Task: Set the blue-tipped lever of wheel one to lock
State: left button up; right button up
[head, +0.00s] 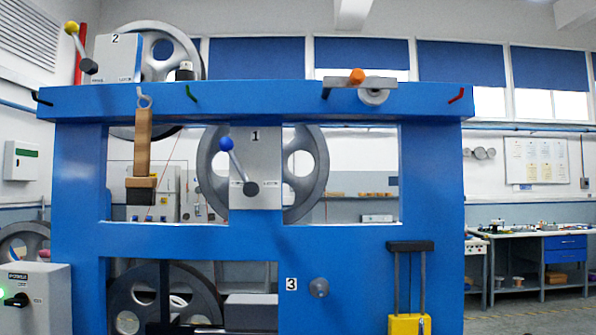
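The blue-tipped lever (237,162) is on the grey plate marked 1 (255,155), in front of wheel one (305,150). Its blue knob (226,143) points up and to the left from a dark pivot (251,188) low on the plate. Small labels sit left and right of the pivot, too small to read surely. Wheel one is a grey spoked wheel, partly hidden by the plate and the blue frame. Neither of my grippers shows in the head view.
The blue frame (250,240) surrounds the wheels. A yellow-tipped lever (80,46) stands by wheel 2 at upper left. A wooden block (143,140) hangs left of wheel one. A yellow weight (409,325) is at lower right. The space before plate 1 looks clear.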

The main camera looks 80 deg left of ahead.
aim_at(251, 189)
jog(key=u, duration=3.05)
